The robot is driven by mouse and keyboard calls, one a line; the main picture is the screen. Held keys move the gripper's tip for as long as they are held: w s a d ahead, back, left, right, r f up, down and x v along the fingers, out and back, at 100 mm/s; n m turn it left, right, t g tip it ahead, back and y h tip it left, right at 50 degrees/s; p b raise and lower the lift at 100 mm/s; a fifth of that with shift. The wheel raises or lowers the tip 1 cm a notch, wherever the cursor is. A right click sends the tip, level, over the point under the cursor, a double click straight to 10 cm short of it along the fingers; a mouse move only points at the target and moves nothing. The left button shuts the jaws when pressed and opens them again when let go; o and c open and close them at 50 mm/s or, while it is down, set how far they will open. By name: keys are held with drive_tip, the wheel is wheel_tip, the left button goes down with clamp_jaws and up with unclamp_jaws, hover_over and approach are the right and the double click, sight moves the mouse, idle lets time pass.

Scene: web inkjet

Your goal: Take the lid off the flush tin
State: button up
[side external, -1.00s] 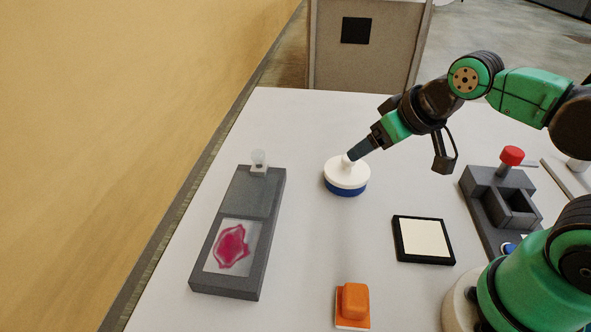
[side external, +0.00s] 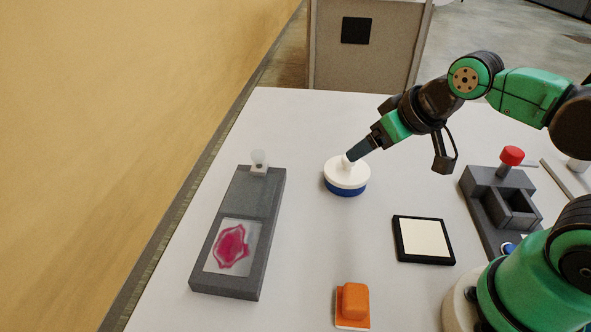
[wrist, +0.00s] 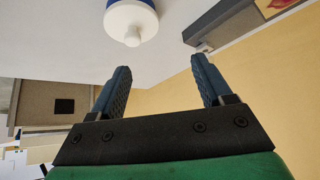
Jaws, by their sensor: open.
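The flush tin is a round blue tin (side external: 346,189) with a white lid (side external: 347,176) seated on it, standing upright on the table. A small white knob (side external: 347,160) rises from the lid's middle. My gripper (side external: 356,152) is close to the knob, angled down from the upper right, and its tips overlap the knob in the side view. In the wrist view my gripper (wrist: 161,68) is open with nothing between its fingers. There the white lid (wrist: 131,17) and its knob lie past the fingertips, toward the left finger. Whether a finger touches the knob cannot be told.
A grey slab (side external: 269,195) with a pink-red picture lies left. A black-framed cream pad (side external: 424,239) and an orange block (side external: 354,301) lie nearer the front. A dark grey fixture (side external: 483,183) with a red knob (side external: 512,156) stands right. The table around the tin is clear.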

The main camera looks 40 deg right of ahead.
drive_tip(key=g, duration=0.4)
hover_over(348, 164)
drive_tip(key=s, duration=0.1)
drive_tip(key=f, duration=0.3)
drive_tip(key=shift+d+f, duration=0.3)
drive_tip(key=shift+f, duration=0.05)
drive_tip(key=shift+w+d+f, duration=0.2)
drive_tip(key=shift+d+f, duration=0.05)
drive_tip(key=shift+f, duration=0.2)
drive_tip(key=shift+x, duration=2.8)
drive_tip(key=shift+c, duration=0.2)
clamp_jaws()
